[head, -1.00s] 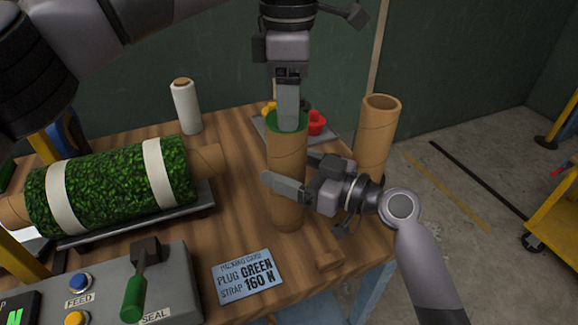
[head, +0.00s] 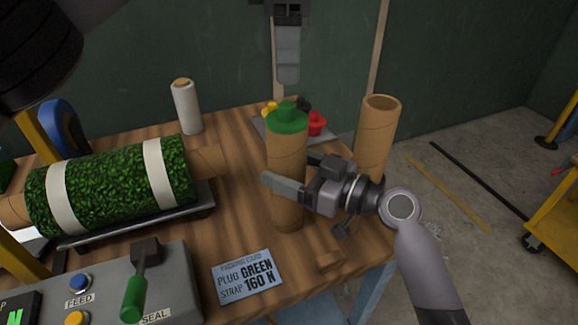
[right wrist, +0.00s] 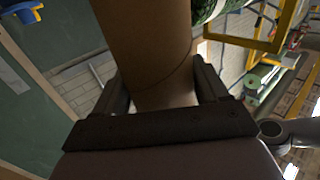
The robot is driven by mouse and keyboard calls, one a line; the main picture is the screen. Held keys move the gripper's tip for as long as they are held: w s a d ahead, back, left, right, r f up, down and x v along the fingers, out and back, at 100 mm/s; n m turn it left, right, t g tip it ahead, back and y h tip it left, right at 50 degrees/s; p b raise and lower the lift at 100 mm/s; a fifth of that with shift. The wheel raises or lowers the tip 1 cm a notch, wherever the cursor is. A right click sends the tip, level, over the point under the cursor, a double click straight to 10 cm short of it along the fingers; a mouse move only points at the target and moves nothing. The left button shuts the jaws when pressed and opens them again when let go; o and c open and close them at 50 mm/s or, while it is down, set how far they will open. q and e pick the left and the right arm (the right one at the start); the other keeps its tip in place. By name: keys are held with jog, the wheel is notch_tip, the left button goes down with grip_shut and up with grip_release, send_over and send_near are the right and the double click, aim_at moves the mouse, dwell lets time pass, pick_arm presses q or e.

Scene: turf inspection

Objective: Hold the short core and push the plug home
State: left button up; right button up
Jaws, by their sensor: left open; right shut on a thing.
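The short core (head: 287,205) is a brown cardboard tube standing upright on the wooden table. My right gripper (head: 296,184) is shut around its middle from the right. The core (right wrist: 150,40) also shows between the fingers in the right wrist view. The green plug (head: 287,118) sits in the core's top, with a green rim and a small knob showing above the tube. How deep its body reaches inside is hidden. My left gripper (head: 288,80) hangs above the plug, fingers pointing down, apart from it and empty.
A taller brown core (head: 378,140) stands to the right. A tray (head: 262,128) with red and yellow plugs lies behind. A turf roll (head: 105,190) lies at left. A packing card (head: 247,277) reads plug green, strap 160 N. A control box (head: 180,290) stands front left.

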dwell(0.3)
jog(key=o, duration=1.2)
jog(key=shift+o, duration=0.2)
jog(key=v, duration=1.2)
